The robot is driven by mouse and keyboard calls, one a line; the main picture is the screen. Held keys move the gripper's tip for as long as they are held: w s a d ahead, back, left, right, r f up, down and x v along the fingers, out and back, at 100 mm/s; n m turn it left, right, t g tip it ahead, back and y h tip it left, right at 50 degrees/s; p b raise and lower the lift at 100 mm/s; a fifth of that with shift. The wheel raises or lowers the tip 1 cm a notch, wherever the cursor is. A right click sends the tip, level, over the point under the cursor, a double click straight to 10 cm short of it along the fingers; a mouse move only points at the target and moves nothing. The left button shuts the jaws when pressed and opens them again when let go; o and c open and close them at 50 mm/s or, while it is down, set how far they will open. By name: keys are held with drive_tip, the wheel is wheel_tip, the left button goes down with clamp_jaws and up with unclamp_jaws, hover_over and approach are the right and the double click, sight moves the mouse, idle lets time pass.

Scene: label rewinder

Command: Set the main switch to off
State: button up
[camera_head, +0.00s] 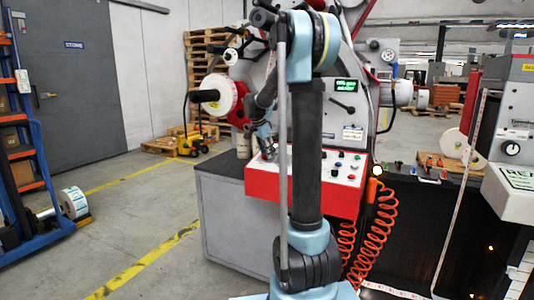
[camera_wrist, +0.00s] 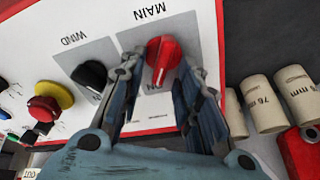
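The main switch is a red rotary knob (camera_wrist: 164,56) on a grey plate under the upside-down word MAIN in the wrist view. Its handle is slightly tilted in the picture. My gripper (camera_wrist: 160,70) is open, with one finger on each side of the knob in the picture. I see no clear contact. In the head view my gripper (camera_head: 266,153) is low over the left part of the red-framed control panel (camera_head: 262,181); the knob is hidden there.
Beside the main switch are a black WIND knob (camera_wrist: 90,75) and a yellow-and-red button (camera_wrist: 46,108). Cardboard cores (camera_wrist: 258,100) stand past the panel edge. In the head view, red coiled hoses (camera_head: 377,235) hang right of the panel, and a label roll (camera_head: 216,94) is above left.

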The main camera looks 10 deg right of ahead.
clamp_jaws()
drive_tip(key=shift+n, duration=0.4)
drive_tip(key=n, duration=0.5)
drive_tip(key=shift+w+a+t+y, duration=0.2)
drive_tip(key=shift+w+t+y, duration=0.1)
drive_tip(key=shift+t, duration=0.1)
drive_tip(key=n, duration=0.4)
drive_tip(key=n+y, duration=0.1)
drive_tip(key=n, duration=0.1)
drive_tip(key=shift+w+a, duration=0.15)
drive_tip(key=shift+a, duration=0.15)
drive_tip(key=shift+n, duration=0.4)
unclamp_jaws()
